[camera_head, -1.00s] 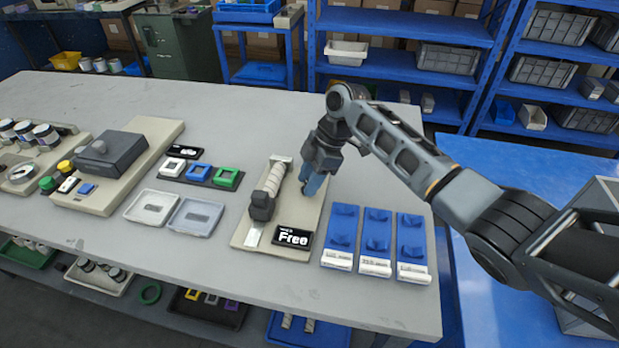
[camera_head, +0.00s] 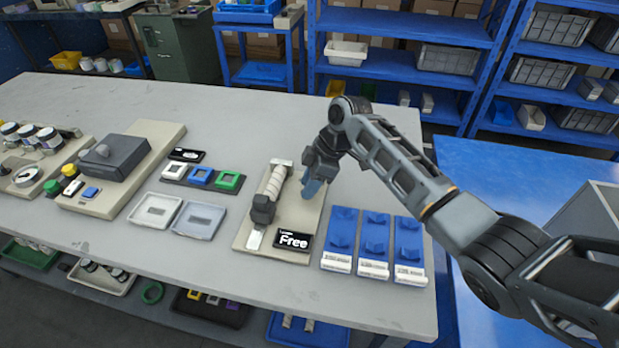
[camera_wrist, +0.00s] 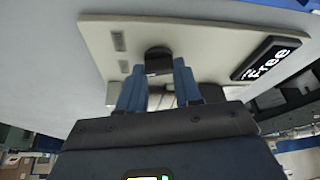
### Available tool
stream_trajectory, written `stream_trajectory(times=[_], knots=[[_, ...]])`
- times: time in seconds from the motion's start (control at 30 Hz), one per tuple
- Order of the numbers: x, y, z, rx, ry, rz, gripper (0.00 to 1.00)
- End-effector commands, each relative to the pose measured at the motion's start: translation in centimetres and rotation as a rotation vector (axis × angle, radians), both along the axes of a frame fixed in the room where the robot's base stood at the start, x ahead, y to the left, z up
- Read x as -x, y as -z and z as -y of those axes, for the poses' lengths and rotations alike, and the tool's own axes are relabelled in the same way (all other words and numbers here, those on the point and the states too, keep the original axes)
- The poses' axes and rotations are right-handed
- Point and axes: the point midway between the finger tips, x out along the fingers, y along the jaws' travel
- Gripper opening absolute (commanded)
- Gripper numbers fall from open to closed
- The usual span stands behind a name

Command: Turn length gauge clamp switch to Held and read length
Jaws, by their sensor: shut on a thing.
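The length gauge is a beige board (camera_head: 262,238) near the middle of the table in the head view. It carries a pale ribbed roll (camera_head: 272,183) with a dark block at its near end. Its black display (camera_head: 293,240) reads "Free"; a smaller line above is too small to read. The display also shows in the wrist view (camera_wrist: 268,60). My gripper (camera_head: 308,193) is low over the board's right side, its blue fingers tilted. In the wrist view the fingers are shut on a dark clamp switch (camera_wrist: 158,60); in the head view my gripper hides it.
Blue trays (camera_head: 374,245) with white labels stand just right of the gauge. Two shallow trays (camera_head: 198,220) and a strip of coloured frames (camera_head: 200,176) lie to the left. The table behind the gauge is clear.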

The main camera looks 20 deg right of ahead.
Motion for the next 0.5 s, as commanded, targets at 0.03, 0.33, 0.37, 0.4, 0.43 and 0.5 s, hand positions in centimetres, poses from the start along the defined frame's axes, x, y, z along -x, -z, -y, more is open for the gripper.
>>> stream_trajectory(times=[0.03,0.33,0.37,0.4,0.43,0.5], knots=[[0.15,-0.37,-0.15,-0.002,0.040,-0.001,0.04],[0.24,-0.28,-0.25,-0.001,0.325,0.000,0.04],[0.25,-0.25,-0.25,-0.002,0.353,-0.001,0.04],[0.29,-0.18,-0.29,-0.001,0.389,-0.002,0.04],[0.27,-0.18,-0.30,-0.001,0.416,-0.001,0.04],[0.27,-0.12,-0.28,-0.001,0.478,0.000,0.04]])
